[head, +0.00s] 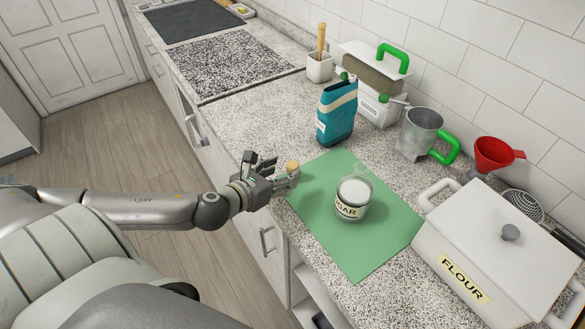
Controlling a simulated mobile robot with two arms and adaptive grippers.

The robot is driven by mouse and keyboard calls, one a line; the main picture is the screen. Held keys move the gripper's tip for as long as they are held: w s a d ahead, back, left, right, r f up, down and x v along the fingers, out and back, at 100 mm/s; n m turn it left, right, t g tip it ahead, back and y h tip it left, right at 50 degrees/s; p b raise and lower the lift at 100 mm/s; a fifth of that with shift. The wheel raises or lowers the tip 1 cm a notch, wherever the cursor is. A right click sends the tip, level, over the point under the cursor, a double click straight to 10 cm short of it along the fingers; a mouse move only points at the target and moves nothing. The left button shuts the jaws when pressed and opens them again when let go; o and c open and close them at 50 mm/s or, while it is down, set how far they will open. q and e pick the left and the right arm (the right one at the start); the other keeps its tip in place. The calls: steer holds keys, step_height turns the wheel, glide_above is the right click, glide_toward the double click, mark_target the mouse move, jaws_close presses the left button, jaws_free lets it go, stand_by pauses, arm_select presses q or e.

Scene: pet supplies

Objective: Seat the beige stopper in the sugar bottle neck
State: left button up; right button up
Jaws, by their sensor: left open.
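The beige stopper (292,166) is a small tan piece at the left edge of the green mat. My left gripper (282,170) is open right at the stopper, its fingers beside it; I cannot tell whether they touch it. The sugar bottle (352,211) is a clear jar with white contents and a label partly readable as sugar. It stands upright on the mat, to the right of my left gripper and apart from it. No stopper shows in its neck. My right gripper is not in view.
The green mat (358,262) lies on the speckled counter. A teal jug (337,113), a white bin with a green handle (377,107), a metal scoop cup (420,128) and a red funnel (496,154) stand behind. A large flour box (480,240) stands close at right.

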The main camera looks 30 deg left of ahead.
mark_target(291, 165)
arm_select(q)
steer(key=shift+r+p+x, duration=0.2)
steer(key=shift+p+x, duration=0.2)
steer(key=shift+x, duration=0.65)
steer(key=shift+r+p+x, duration=0.2)
steer(key=shift+p+x, duration=0.2)
steer(key=shift+x, duration=0.65)
steer(key=shift+w+f, duration=0.35)
steer(key=shift+w, duration=0.3)
steer(key=c, duration=0.8)
